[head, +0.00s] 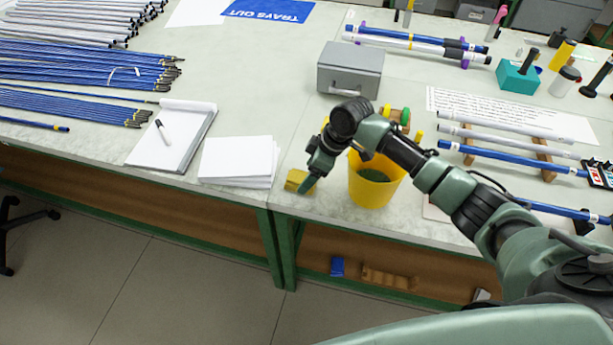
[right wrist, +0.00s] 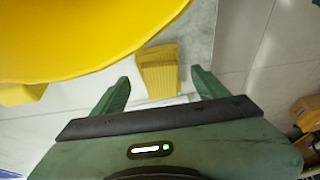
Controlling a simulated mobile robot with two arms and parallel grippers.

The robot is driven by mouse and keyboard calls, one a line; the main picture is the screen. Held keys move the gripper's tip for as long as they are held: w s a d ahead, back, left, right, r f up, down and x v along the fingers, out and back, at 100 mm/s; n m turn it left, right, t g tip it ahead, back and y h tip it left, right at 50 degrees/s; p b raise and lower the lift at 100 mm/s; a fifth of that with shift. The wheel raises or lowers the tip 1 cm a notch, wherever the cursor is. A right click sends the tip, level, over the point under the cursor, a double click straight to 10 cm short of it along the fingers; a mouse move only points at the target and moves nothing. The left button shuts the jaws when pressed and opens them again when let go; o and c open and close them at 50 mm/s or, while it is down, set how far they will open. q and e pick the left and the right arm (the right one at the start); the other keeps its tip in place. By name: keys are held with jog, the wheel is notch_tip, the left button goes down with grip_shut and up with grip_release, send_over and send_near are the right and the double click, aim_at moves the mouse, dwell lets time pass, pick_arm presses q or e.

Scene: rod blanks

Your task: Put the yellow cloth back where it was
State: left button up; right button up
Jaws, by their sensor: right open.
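The yellow cloth (head: 294,180), a small folded ribbed pad, lies on the bench near its front edge, left of the yellow bucket (head: 370,193). It also shows in the right wrist view (right wrist: 158,66). My right gripper (head: 309,183) is over the cloth's right side in the head view and hides part of it. In the right wrist view my right gripper (right wrist: 159,77) is open, with the cloth beyond and between its fingertips. I cannot tell whether the fingers touch it. My left gripper is not in view.
The yellow bucket's rim (right wrist: 95,70) fills the upper left of the right wrist view, close to my fingers. A stack of white paper (head: 237,160) lies left of the cloth. A grey metal box (head: 350,72) stands behind. The bench's front edge is close.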

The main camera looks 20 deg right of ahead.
jog(key=v, duration=0.9)
jog(key=shift+r+b, duration=0.35)
jog(key=shift+r, duration=0.05)
jog(key=shift+d, duration=0.1)
